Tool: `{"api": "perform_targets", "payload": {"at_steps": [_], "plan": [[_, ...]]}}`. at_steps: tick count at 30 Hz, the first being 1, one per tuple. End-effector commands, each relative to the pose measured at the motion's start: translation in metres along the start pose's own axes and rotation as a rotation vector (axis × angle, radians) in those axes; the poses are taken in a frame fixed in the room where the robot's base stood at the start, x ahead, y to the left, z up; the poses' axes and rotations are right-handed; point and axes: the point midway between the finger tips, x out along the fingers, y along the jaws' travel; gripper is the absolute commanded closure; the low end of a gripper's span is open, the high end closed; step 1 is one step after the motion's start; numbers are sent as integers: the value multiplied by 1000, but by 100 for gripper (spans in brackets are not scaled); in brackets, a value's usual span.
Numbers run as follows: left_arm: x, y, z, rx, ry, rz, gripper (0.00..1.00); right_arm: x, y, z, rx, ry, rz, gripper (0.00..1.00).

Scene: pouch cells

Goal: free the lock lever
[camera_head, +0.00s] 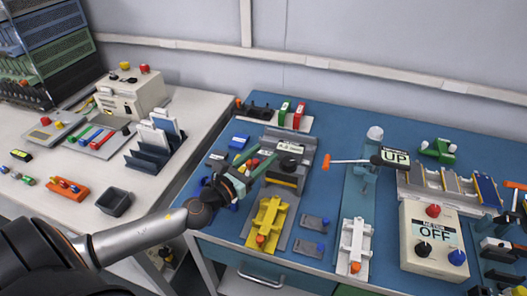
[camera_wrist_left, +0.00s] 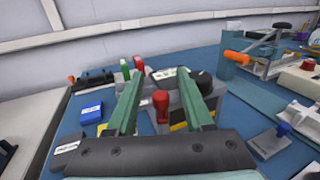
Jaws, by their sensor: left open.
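A lever with a red grip (camera_wrist_left: 160,103) stands upright in the wrist view, between my left gripper's fingers and apart from both as far as I can tell. I cannot tell for sure that it is the lock lever. Behind it is a grey and black press-like station with a white label (camera_wrist_left: 164,73); its label also shows in the head view (camera_head: 290,148). My left gripper (camera_head: 262,157) is open with nothing in its grasp, at the left side of this station. It also shows in the wrist view (camera_wrist_left: 158,76). My right gripper is not in view.
A yellow fixture (camera_head: 268,219) lies in front of the station. A blue box (camera_head: 239,141) and green and red handles (camera_head: 292,113) are nearby. An orange-handled lever (camera_head: 345,161) reaches left from the UP sign (camera_head: 396,157). An OFF control box (camera_head: 433,240) stands right.

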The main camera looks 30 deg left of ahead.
Motion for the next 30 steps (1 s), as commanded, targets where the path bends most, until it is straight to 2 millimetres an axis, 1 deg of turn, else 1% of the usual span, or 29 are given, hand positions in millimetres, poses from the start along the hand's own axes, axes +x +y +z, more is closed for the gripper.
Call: {"api": "perform_targets", "payload": {"at_steps": [1, 5, 14, 17, 28, 30], "plan": [[4, 0, 1, -1, -1, 0, 48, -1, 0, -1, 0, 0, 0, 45], [10, 0, 1, 0, -1, -1, 48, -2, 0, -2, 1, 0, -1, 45], [11, 0, 0, 0, 0, -1, 48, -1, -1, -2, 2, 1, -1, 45], [11, 0, 0, 0, 0, -1, 57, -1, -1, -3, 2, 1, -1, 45], [11, 0, 0, 0, 0, -1, 99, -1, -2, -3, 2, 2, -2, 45], [11, 0, 0, 0, 0, -1, 100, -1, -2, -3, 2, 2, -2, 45]]}}
